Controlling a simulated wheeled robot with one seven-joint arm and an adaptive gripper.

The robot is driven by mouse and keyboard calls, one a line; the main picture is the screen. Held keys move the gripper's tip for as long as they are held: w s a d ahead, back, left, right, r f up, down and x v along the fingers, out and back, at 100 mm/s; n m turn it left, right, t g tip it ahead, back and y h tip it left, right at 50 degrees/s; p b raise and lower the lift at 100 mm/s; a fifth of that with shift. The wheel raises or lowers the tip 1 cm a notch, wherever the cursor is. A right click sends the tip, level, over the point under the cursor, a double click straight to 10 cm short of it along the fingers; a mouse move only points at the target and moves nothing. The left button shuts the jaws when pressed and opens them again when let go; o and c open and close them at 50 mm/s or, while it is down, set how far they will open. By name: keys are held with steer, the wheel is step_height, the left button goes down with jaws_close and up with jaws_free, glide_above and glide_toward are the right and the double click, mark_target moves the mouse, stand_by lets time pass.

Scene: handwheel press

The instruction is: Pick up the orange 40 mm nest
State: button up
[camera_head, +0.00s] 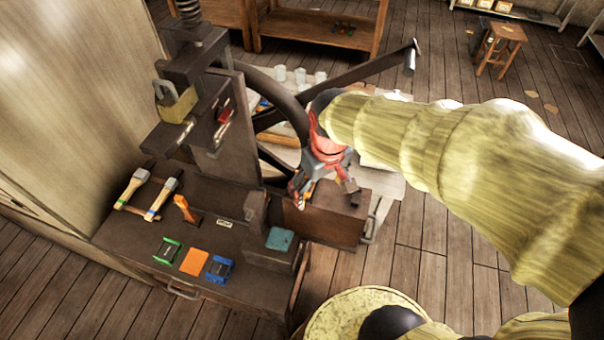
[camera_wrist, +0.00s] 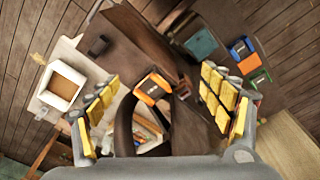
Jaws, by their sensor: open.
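The orange nest (camera_wrist: 152,88), a small block with a dark recess, shows in the wrist view between and beyond my fingers, at the edge of a dark brown surface. In the head view it is mostly hidden by my gripper (camera_head: 323,190). My gripper also shows in the wrist view (camera_wrist: 162,82), with yellow pads on both sides. It is open, its fingers wide apart and empty. I cannot tell how far the nest lies below the fingertips. A flat orange piece (camera_head: 194,262) lies on the bench between a green nest (camera_head: 167,250) and a blue nest (camera_head: 219,270).
The dark press with its handwheel (camera_head: 268,95) stands left of and behind my gripper. A brown box (camera_head: 340,225) is just below the gripper. A teal block (camera_head: 281,240) and two wooden-handled tools (camera_head: 160,195) are on the bench. A pale table (camera_head: 385,190) lies behind.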

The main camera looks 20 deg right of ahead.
steer(key=w+f+n+g+p, duration=0.2)
steer(key=w+n+p, duration=0.1)
steer(key=w+p, duration=0.3)
steer(key=n+p, duration=0.2)
steer(key=n, duration=0.3)
glide_toward(300, 185)
steer(key=shift+s, duration=0.3)
step_height(300, 185, down, 2)
steer(key=shift+w+f+n, duration=0.1)
steer(key=shift+n, duration=0.2)
steer(key=f, duration=0.3)
steer(key=f+p, duration=0.1)
steer(key=f, duration=0.1)
steer(key=shift+d+f, duration=0.3)
steer(key=shift+d, duration=0.1)
steer(key=c, duration=0.4)
steer(key=shift+w, duration=0.1)
steer(key=c, duration=1.2)
